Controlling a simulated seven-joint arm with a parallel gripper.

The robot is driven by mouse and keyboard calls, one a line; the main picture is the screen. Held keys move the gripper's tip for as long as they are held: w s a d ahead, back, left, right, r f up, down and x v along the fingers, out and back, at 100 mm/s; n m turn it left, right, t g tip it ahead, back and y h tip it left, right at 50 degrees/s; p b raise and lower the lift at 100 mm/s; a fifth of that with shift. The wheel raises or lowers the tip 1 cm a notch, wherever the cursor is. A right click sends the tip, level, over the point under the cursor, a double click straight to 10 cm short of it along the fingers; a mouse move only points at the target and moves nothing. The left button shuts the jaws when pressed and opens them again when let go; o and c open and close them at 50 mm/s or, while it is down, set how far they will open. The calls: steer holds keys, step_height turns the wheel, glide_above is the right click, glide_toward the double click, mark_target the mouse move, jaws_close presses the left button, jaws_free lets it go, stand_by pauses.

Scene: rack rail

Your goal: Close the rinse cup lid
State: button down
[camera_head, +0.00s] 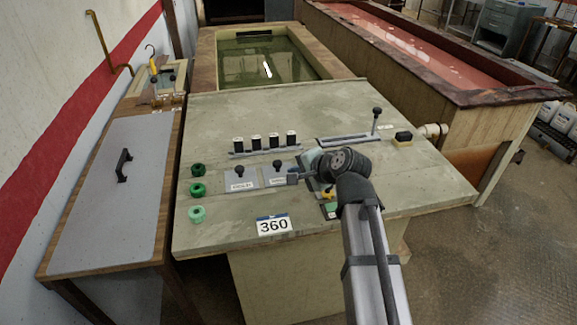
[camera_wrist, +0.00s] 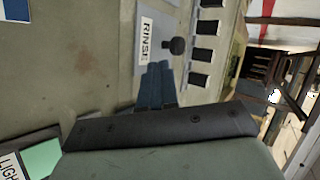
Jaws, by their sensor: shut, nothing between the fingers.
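The rinse cup lid (camera_head: 274,169) is a grey plate with a dark knob, on the bench top just left of my gripper (camera_head: 292,178). In the wrist view the lid's white RINSE label (camera_wrist: 146,38) and round black knob (camera_wrist: 177,46) show beyond my fingertips (camera_wrist: 153,72). The lid looks flat, but I cannot tell whether it is fully seated; the cup under it is hidden. My gripper is shut and empty, its fingers at the lid's near right edge; whether they touch it is unclear.
A similar labelled grey lid (camera_head: 239,180) lies to the left. Several black-and-white posts (camera_head: 256,142) stand in a row behind. Green rings (camera_head: 197,190) line the left edge. A slotted rail with an upright black-knobbed lever (camera_head: 376,113) is at the back right.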

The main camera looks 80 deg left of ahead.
steer(key=v, duration=0.9)
steer(key=shift+d+r, duration=0.2)
steer(key=shift+d, duration=0.05)
steer(key=shift+w, duration=0.15)
